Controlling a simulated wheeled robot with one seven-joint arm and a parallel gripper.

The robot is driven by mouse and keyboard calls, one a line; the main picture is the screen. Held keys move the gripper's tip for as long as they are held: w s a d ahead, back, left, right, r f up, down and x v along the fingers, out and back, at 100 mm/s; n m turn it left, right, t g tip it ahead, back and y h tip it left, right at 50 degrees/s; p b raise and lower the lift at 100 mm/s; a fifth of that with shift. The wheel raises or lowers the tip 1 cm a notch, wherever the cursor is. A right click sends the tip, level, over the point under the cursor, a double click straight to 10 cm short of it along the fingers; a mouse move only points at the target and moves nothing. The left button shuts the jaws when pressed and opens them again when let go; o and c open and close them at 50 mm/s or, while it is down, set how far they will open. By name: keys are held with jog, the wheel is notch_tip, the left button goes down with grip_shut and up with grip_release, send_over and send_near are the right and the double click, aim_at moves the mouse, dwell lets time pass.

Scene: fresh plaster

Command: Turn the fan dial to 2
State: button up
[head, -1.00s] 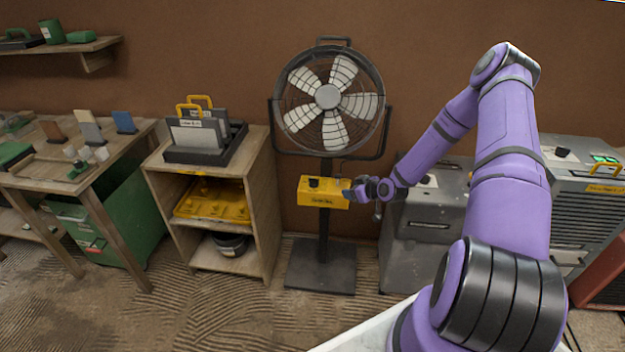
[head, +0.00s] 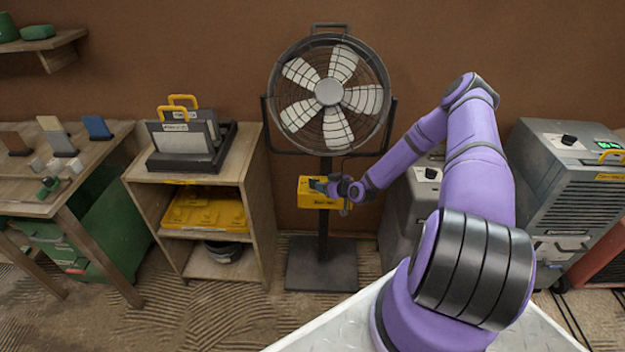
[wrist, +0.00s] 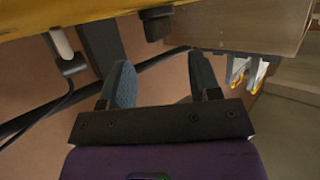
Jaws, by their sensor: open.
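The fan (head: 328,92) stands against the brown wall on a dark post, with a yellow control box (head: 318,201) on the post. The yellow box (wrist: 60,17) fills the top edge there. A dark knob (wrist: 157,24), which looks like the dial, juts from it beyond the fingertips, apart from them. Its setting cannot be read.
A wooden shelf unit (head: 256,190) with yellow-handled items stands left of the fan. Grey machines (head: 570,185) stand on the right, close behind my arm. A black cable (wrist: 40,108) runs near the fingers in the wrist view.

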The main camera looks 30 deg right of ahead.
aim_at(314, 179)
jog(key=x, duration=0.7)
jog(key=shift+w+f, duration=0.1)
jog(key=shift+f, duration=0.05)
jog(key=c, duration=0.7)
jog(key=shift+c, duration=0.2)
